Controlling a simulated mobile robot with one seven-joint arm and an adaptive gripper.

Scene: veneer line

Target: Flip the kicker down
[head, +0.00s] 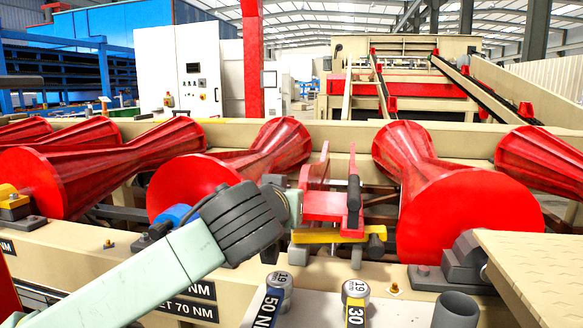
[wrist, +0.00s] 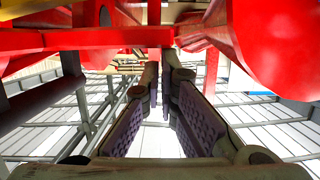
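The kicker (head: 322,207) is a red bracket-like piece between two red rollers in the head view, with raised red plates. A yellow part (head: 325,236) lies just below it. A red bar, probably part of the kicker, crosses the top of the wrist view (wrist: 95,38). My gripper (wrist: 165,72) shows two dark fingers with purple pads, spread apart with nothing between them. In the head view my arm reaches in from the lower left, and its end is beside the kicker's left side. I cannot tell whether the fingers touch the kicker.
Red tapered rollers stand close on both sides, the left one (head: 190,185) and the right one (head: 465,215). A beige frame rail (head: 105,262) runs along the front. Labelled buttons or tools (head: 355,290) stand on a pale panel in front. A beige plate (head: 535,265) juts in at right.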

